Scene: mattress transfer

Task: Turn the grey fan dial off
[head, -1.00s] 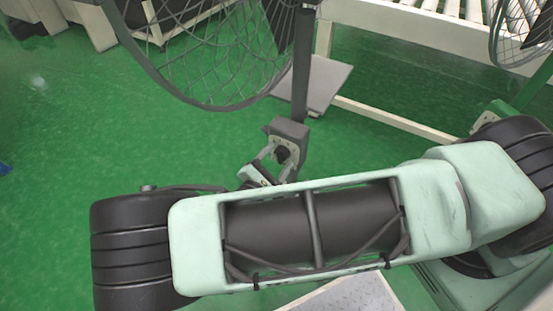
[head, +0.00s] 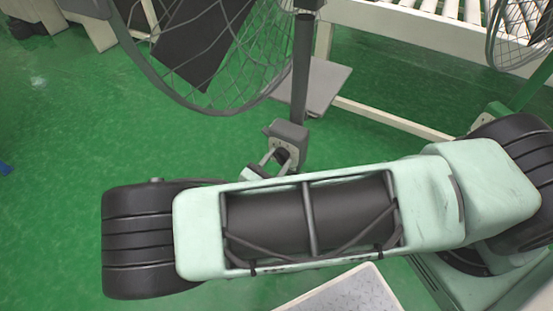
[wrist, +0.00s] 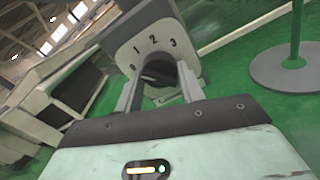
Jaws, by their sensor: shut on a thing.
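The grey fan's control box (head: 288,133) is on the fan's dark pole (head: 302,75), below the wire cage (head: 215,105). In the wrist view, its pale plate (wrist: 152,46) shows the numbers 1, 2 and 3. A dark dial knob (wrist: 158,71) sits below these numbers. My gripper (wrist: 159,78) has one finger on each side of the knob and is shut on it. It also shows at the box in the head view (head: 273,157), partly hidden by my arm. I cannot tell which mark the knob points to.
A conveyor with white rails (head: 400,22) stands behind the fan. A second fan (head: 520,35) is at the far right. A pole with a round base (wrist: 286,78) stands at right in the wrist view.

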